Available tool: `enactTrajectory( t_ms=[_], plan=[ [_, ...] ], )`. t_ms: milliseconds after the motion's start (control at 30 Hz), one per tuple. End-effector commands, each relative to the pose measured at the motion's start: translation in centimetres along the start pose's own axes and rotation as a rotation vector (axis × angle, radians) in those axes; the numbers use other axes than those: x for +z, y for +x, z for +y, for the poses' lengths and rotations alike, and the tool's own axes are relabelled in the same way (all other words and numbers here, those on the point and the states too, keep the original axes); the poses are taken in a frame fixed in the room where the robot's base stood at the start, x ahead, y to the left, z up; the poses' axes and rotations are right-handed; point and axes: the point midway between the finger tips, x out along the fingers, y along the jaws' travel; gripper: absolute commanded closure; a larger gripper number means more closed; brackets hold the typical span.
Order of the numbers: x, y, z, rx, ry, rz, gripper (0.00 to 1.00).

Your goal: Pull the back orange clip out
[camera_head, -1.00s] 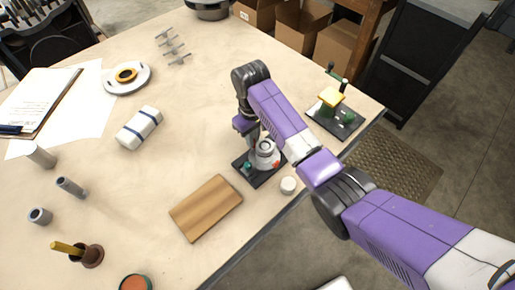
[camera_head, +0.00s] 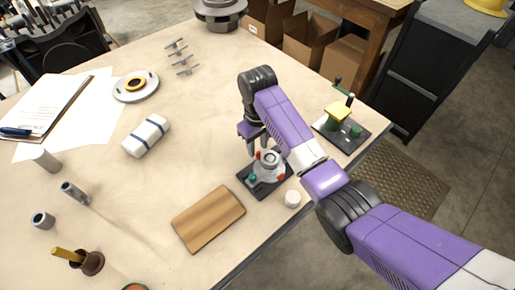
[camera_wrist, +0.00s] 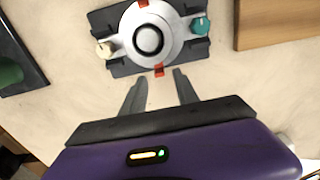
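The casing (camera_wrist: 150,38) is a round grey-white body with a dark central ring on a dark base plate. It also shows in the head view (camera_head: 268,166), near the table's front edge. In the wrist view, one orange clip (camera_wrist: 158,70) is on the casing rim nearest my gripper, the back side. The other orange clip (camera_wrist: 143,3) is on the opposite rim, at the picture's top edge. My gripper (camera_wrist: 158,79) is open and empty, its fingertips apart on either side of the near clip's line. It also shows in the head view (camera_head: 257,147), just behind the casing.
A wooden board (camera_head: 208,218) lies front left, and a small white cap (camera_head: 292,198) stands close in front. A green fixture on a dark plate (camera_head: 352,140) is to the right.

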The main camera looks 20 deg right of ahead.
Motion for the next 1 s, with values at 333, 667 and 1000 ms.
enactTrajectory(
  t_ms=[333, 667, 1000],
  plan=[
    [-0.1, -5.1, 0.0, 0.001, 0.0, 0.003, 0.64],
    [0.0, -5.9, 0.0, 0.001, 0.001, 0.001, 0.64],
    [-0.2, -5.8, 0.1, 0.002, 0.004, 0.008, 0.64]
  ],
)
